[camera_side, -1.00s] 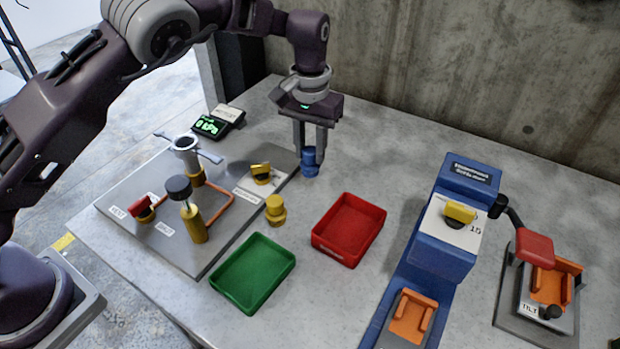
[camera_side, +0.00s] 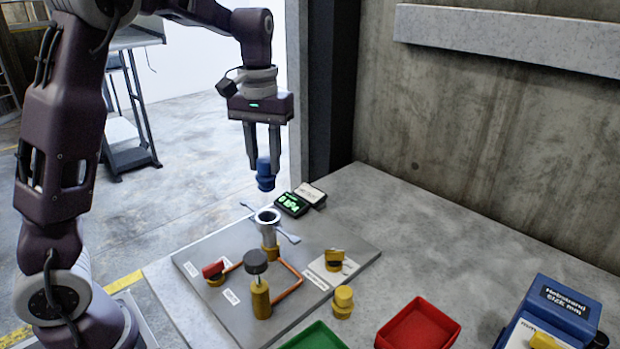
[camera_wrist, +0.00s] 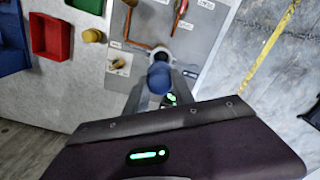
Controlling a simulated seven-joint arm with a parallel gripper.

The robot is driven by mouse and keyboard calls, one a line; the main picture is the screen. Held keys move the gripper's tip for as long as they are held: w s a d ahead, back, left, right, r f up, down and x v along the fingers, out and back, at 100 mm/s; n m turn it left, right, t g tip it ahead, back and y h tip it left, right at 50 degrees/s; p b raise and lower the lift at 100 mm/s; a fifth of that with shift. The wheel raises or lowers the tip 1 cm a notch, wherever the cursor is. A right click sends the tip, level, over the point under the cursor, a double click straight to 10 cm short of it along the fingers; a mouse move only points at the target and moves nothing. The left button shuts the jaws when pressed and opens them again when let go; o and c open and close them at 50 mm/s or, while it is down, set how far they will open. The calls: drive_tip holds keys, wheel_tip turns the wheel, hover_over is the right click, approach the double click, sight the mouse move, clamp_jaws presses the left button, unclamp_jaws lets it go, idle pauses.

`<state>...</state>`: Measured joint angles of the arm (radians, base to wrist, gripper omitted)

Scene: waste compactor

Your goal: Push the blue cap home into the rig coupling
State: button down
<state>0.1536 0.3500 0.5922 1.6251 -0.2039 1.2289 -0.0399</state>
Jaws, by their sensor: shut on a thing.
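My gripper (camera_side: 263,160) is shut on the blue cap (camera_side: 265,176) and holds it upright in the air. The cap also shows in the wrist view (camera_wrist: 159,77), between the fingers. The rig coupling (camera_side: 268,218), a grey cylinder with an open top, two side arms and a brass base, stands on the grey rig plate (camera_side: 205,262). The cap is above the coupling and apart from it. In the wrist view the cap is next to the coupling's dark opening (camera_wrist: 161,56) and hides part of it.
A dark-topped brass post (camera_side: 261,290), a red-handled valve (camera_side: 215,273) and a yellow valve (camera_side: 334,260) stand on the plate. A yellow cap (camera_side: 343,302), a red tray (camera_side: 440,325) and a green tray (camera_side: 316,338) are in front. A display (camera_side: 292,204) sits behind the coupling.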

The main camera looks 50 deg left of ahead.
sight(265, 183)
drive_tip(key=shift+s+a, duration=0.15)
drive_tip(key=shift+f, duration=2.9)
drive_tip(key=shift+f, duration=1.8)
drive_tip(key=c, duration=0.7)
unclamp_jaws()
drive_tip(key=shift+c, duration=0.2)
drive_tip(key=shift+r, duration=0.1)
drive_tip(key=shift+r, duration=3.45)
